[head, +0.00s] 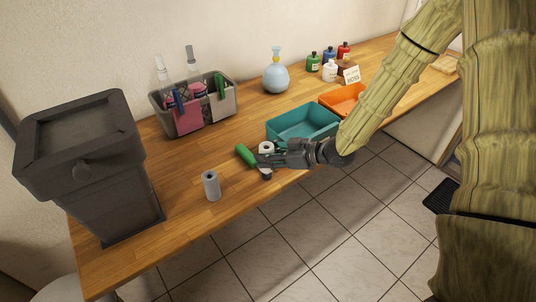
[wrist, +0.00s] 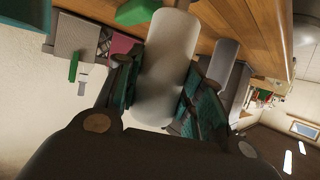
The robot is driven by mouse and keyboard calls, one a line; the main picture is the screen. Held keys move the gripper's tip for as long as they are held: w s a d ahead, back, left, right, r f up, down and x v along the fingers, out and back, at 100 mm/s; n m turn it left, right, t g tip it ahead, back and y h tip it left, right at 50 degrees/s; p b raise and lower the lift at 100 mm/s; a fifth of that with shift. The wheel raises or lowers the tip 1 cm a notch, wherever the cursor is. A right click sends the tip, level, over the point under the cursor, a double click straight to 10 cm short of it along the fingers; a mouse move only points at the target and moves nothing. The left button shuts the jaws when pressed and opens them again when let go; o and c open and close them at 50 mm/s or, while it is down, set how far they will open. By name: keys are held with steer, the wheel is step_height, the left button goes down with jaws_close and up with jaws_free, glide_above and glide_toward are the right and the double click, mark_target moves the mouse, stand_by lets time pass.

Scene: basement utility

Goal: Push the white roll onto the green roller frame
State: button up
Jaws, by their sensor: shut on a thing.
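My gripper (head: 263,160) is low over the front part of the workbench and is shut on the white roll (head: 266,147). In the wrist view the white roll (wrist: 168,65) lies between the two fingers, its far end pointing toward the bench top. The green roller frame (head: 245,155) shows as a green piece just left of my gripper. In the wrist view green (wrist: 135,12) shows close beside the far end of the roll. Most of the frame is hidden by the gripper and roll, so I cannot tell whether they touch.
A grey roll (head: 211,186) stands upright near the bench's front edge, left of my gripper. A teal tray (head: 303,139) is close behind right, with an orange tray (head: 331,98) beyond. A grey caddy (head: 221,105) and dark bin (head: 113,195) stand left.

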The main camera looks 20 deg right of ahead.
steer(key=shift+f+b, duration=0.7)
steer(key=shift+f, duration=0.4)
steer(key=o, duration=1.1)
steer(key=v, duration=1.2)
steer(key=shift+w, duration=0.1)
